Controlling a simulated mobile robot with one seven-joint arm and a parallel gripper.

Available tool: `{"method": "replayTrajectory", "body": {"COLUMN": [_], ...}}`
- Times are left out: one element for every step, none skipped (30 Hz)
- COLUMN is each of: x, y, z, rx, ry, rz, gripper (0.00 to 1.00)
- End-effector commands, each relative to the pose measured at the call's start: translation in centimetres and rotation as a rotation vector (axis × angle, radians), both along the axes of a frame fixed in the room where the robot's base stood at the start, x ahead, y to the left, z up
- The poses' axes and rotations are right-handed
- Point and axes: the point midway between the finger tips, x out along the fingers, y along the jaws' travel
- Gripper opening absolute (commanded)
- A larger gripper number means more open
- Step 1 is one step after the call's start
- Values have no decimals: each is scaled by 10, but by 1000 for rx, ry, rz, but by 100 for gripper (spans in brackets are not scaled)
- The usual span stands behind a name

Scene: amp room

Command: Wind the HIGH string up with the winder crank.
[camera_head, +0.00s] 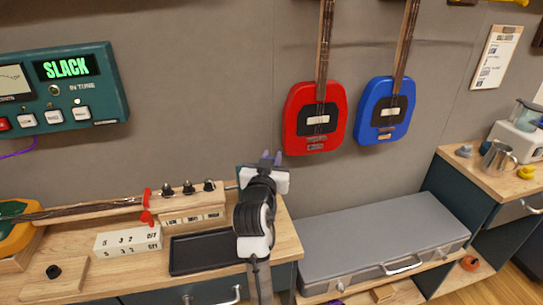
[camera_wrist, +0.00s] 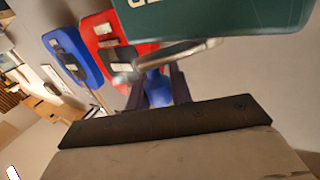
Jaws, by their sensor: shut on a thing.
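The winder crank shows in the wrist view as a blue grip (camera_wrist: 158,90) with a metal arm (camera_wrist: 190,50). My gripper (camera_wrist: 155,92) is shut on the blue grip; in the head view my gripper (camera_head: 271,160) is raised over the bench's right end. Three dark tuning pegs stand on the headstock, the rightmost peg (camera_head: 208,185) nearest my gripper. A label block (camera_head: 195,218) reading LOW, MID and a partly hidden third word is below them. My gripper and wrist hide where the crank's far end sits. The tuner box (camera_head: 70,85) displays SLACK in green.
A red guitar (camera_head: 300,100) and a blue guitar (camera_head: 370,105) hang on the wall. A grey case (camera_head: 375,238) lies right of the bench.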

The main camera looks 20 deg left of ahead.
Motion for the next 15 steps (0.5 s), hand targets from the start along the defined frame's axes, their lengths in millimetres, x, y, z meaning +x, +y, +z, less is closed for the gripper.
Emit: {"method": "replayTrajectory", "body": {"x": [-3,-4,-5,-5,-6,-7,-8,-8,-9,-10,-11,-11,-12,-12,-12], "y": [3,3,2,2,2,2,1,1,1,1,1,1,1,1,1], "z": [-2,-2,-2,-2,-3,-3,-3,-3,-3,-3,-2,-2,-2,-2,-2], "rx": [0,0,0,1,0,0,0,0,-1,-1,0,0,0,-1,-1], "ry": [-1,-2,-2,-2,-1,-1,-1,-2,0,0,-1,-1,-1,-1,1], "rz": [-30,-51,-78,-97,-116,-140,-158,-174,-194,-207,-220,-237,-246,-255,-266], "gripper": [0,0,0,0,0,0,0,0,0,0,0,0,0,0,0]}}
